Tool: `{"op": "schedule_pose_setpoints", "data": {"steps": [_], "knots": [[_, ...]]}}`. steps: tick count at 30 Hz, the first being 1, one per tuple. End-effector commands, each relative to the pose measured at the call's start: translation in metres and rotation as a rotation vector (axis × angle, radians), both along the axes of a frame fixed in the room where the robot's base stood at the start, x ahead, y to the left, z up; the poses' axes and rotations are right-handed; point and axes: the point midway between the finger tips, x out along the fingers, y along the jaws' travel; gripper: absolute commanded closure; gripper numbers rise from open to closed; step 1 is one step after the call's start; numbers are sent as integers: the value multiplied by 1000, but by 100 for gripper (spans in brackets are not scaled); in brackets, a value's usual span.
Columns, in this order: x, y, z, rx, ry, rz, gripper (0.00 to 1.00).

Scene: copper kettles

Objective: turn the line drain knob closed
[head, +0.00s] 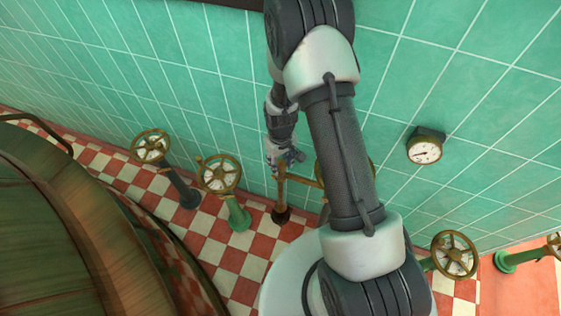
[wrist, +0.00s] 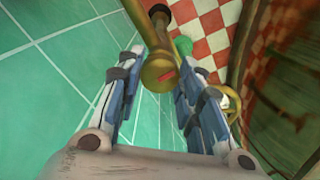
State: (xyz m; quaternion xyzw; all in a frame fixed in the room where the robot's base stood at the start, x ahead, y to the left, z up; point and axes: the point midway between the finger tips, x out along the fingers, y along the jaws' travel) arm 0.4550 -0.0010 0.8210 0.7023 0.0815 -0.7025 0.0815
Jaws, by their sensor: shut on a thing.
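The line drain knob (wrist: 160,72) is a brass, round-ended piece with a small red mark, seen in the wrist view. It sits on a brass pipe that runs down to the floor. My gripper (wrist: 156,82) has one finger on each side of the knob and is shut on it. In the head view my gripper (head: 286,160) is at the top of the upright brass drain pipe (head: 281,196). The knob itself is too small and covered to make out there. Which way the red mark counts as closed cannot be told.
Valve handwheels stand to the left, one on a dark post (head: 151,147) and one on a green post (head: 220,174). Another handwheel (head: 454,254) is at the right. A gauge (head: 425,147) is on the green tiled wall. A large copper kettle (head: 60,230) fills the lower left.

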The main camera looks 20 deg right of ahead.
Motion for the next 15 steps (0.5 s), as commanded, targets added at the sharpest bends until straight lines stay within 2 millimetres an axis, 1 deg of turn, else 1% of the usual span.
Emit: {"op": "schedule_pose_setpoints", "data": {"steps": [6, 15], "knots": [[0, 0, 0, 0, 0, -67, 90], [0, 0, 0, 0, -1, -92, 90]]}}
